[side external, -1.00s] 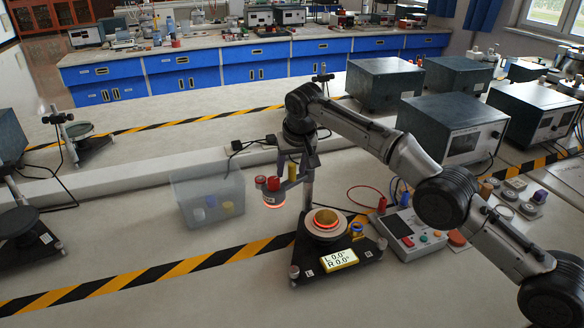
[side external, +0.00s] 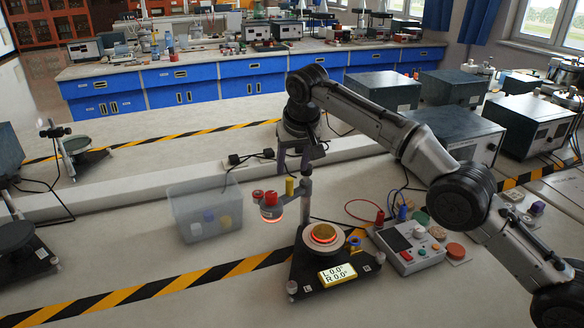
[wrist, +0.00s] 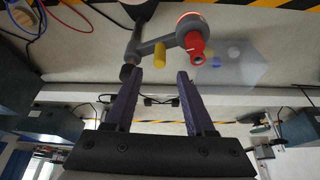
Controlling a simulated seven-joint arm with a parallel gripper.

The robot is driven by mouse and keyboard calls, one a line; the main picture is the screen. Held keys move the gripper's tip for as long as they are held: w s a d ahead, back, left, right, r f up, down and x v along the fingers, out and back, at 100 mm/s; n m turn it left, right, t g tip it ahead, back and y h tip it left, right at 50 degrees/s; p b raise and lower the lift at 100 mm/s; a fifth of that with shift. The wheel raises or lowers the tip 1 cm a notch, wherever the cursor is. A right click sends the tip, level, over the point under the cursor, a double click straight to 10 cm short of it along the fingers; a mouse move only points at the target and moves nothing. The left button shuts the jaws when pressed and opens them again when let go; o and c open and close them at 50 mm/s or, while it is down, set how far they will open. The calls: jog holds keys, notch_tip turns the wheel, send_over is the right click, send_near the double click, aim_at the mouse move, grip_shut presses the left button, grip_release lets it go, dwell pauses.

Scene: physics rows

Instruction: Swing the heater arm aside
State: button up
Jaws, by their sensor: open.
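The grey heater arm (side external: 288,208) reaches left from its post (side external: 305,197), with a red-topped heater (side external: 270,212) glowing at its end. The heater stands to the left of the round plate (side external: 323,240), not over it. A yellow handle (side external: 289,187) stands upright on the arm; it also shows in the wrist view (wrist: 160,55). My gripper (side external: 294,170) is open and empty above the handle. In the wrist view the gripper (wrist: 159,75) has its two fingertips apart, with the handle beyond the gap and the red knob (wrist: 195,48) to the right.
A clear bin (side external: 205,210) with small coloured pieces stands left of the heater. A control box (side external: 405,243) with cables sits right of the black base (side external: 305,275), whose display reads L 0.0°, R 0.0°.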

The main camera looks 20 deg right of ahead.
jog(key=shift+w+f, duration=0.1)
jog(key=shift+w, duration=0.05)
jog(key=c, duration=0.4)
jog(key=w+t, duration=0.1)
jog(key=w+f+y, duration=0.1)
jog(key=w, duration=0.1)
jog(key=shift+w+d+n+t, duration=0.15)
jog(key=shift+w+n+t, duration=0.15)
jog(key=shift+n+t, duration=0.1)
grip_shut()
jog(key=w+d+n+t+y, duration=0.1)
jog(key=d+n+t+y, duration=0.15)
jog(key=d+t, duration=0.55)
jog(key=n+t+y, duration=0.2)
jog(key=y, duration=0.2)
send_near(286, 200)
jog(key=x, duration=0.6)
jog(key=shift+w+a+f, duration=0.1)
jog(key=shift+w+a, duration=0.05)
jog(key=shift+w, duration=0.25)
